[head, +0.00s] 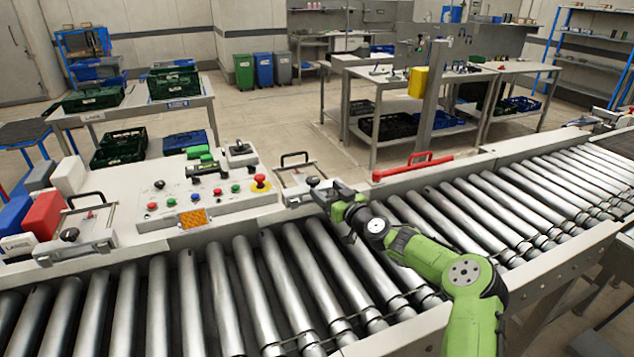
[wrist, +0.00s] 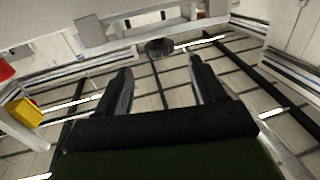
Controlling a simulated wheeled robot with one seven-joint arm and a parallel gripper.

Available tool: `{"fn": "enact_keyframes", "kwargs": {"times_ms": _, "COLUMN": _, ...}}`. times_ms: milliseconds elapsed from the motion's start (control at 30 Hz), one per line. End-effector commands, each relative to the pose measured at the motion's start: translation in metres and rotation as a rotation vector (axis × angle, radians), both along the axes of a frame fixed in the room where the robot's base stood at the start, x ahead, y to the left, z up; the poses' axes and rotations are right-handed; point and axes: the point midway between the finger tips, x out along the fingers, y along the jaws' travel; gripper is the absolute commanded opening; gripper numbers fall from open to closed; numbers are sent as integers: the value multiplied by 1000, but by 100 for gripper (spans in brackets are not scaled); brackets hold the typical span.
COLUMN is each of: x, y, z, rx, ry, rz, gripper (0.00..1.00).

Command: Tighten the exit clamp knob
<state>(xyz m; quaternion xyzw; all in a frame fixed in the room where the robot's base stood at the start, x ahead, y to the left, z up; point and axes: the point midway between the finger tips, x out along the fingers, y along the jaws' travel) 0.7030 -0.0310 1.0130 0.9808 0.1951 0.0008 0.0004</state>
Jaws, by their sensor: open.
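A clamp plate (head: 298,192) with a black bail handle (head: 295,158) and a small black knob (head: 313,181) sits on the conveyor's far side rail near the middle of the head view. My gripper (head: 327,190) is right beside this knob, partly covering the plate. In the wrist view my gripper (wrist: 160,72) has its fingers apart, with nothing between them. A round black knob (wrist: 158,46) shows just beyond the fingertips, roughly centred. A similar clamp (head: 78,250) with a black knob (head: 69,235) sits at the left. No label shows which is the exit clamp.
A control panel (head: 207,205) with buttons and a red emergency stop (head: 260,181) stands left of my gripper. Steel rollers (head: 262,285) run below my arm. A red box (head: 43,214) stands by the left clamp.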

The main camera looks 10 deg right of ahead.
Motion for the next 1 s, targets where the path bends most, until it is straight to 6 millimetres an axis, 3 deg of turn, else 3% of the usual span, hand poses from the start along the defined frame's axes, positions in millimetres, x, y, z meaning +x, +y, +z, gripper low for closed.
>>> {"fn": "enact_keyframes", "kwargs": {"times_ms": 300, "x": 47, "y": 20, "z": 0, "rx": 1, "ry": -1, "rz": -1, "gripper": 69}}
{"fn": "enact_keyframes", "kwargs": {"times_ms": 767, "x": 59, "y": 24, "z": -1, "rx": 0, "ry": 2, "rz": -1, "gripper": 69}}
{"fn": "enact_keyframes", "kwargs": {"times_ms": 1000, "x": 59, "y": 24, "z": -1, "rx": 0, "ry": 2, "rz": -1, "gripper": 34}}
